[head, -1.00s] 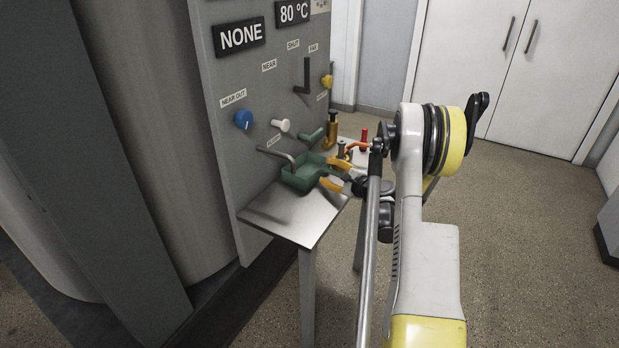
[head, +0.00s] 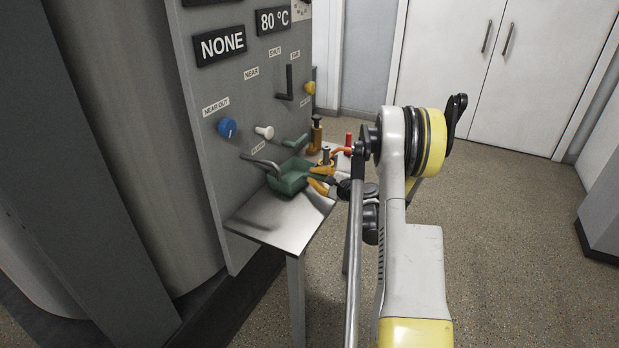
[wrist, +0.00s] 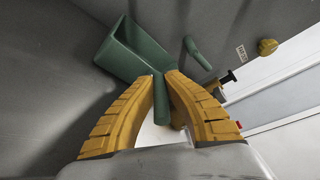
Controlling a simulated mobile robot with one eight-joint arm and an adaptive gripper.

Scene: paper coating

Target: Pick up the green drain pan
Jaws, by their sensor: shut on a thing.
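The green drain pan (head: 286,184) is at the grey panel, under a bent grey spout, over the far part of the small metal table. In the head view I cannot tell whether it touches the tabletop. My gripper (head: 322,180) reaches it from the right with its orange fingers. In the wrist view the open box of the pan (wrist: 132,52) tilts at upper left. Its green handle (wrist: 161,98) runs between the two ribbed fingers of my gripper (wrist: 163,78), which are shut on it. Part of the handle is hidden by the fingers.
The panel holds a blue knob (head: 227,127), a white knob (head: 264,132), a green lever (head: 295,141) and the spout (head: 262,163) close to the pan. A brass-coloured bottle-like item (head: 316,133) and a red item (head: 348,140) stand behind. The table's near part (head: 270,222) is bare.

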